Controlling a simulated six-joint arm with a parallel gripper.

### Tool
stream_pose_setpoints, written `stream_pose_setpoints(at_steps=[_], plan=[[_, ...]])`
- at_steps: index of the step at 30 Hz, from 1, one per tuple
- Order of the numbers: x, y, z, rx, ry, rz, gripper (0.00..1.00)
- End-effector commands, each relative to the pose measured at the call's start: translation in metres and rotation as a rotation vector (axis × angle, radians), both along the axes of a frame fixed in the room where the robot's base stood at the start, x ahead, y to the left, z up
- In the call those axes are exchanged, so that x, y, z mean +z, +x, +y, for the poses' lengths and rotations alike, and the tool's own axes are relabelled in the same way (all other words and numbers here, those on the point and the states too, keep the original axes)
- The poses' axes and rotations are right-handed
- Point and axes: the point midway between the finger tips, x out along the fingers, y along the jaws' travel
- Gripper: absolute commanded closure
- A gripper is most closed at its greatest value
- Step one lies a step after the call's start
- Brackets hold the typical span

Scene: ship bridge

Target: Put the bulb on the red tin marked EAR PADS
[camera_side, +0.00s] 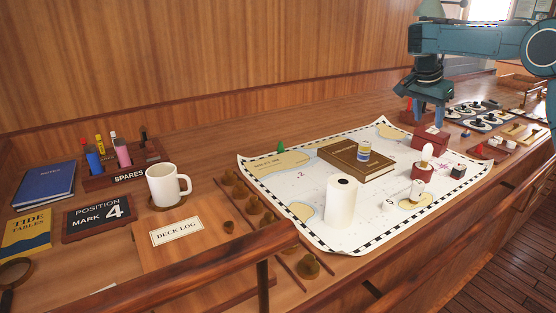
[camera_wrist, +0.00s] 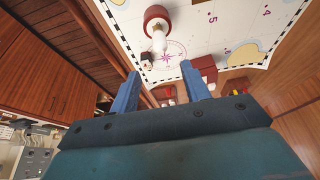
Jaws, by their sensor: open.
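The white bulb (camera_side: 427,152) stands upright on a round red base (camera_side: 422,173) on the chart. The wrist view also shows the bulb (camera_wrist: 158,40) and the red base (camera_wrist: 157,13). A red tin (camera_side: 431,141) with a small pale label stands just behind the bulb; its lettering is too small to read. A red box-shaped thing, probably this tin, shows in the wrist view (camera_wrist: 203,64). My gripper (camera_side: 430,118) is open and empty, fingers pointing down, above and behind the red tin. Its two blue fingers show apart in the wrist view (camera_wrist: 160,71).
A brown book (camera_side: 350,163) with a small can (camera_side: 364,150) on it lies left of the bulb. A white paper roll (camera_side: 341,202), a small white cylinder (camera_side: 416,190) and a dark cube (camera_side: 458,171) stand nearby. Bare chart (camera_side: 300,190) lies farther left.

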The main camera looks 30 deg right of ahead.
Motion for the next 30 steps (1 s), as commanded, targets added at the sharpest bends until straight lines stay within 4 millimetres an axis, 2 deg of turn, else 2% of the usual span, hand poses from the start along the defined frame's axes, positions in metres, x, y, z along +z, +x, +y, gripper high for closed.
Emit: stream_pose_setpoints(at_steps=[8, 14, 20, 30], plan=[[0.003, -0.002, 0.002, 0.014, 0.000, 0.000, 0.53], [0.017, -0.013, 0.016, 0.104, -0.001, 0.000, 0.53], [0.039, -0.036, 0.043, 0.280, -0.004, -0.001, 0.53], [0.062, -0.094, 0.099, 0.629, -0.015, -0.007, 0.53]])
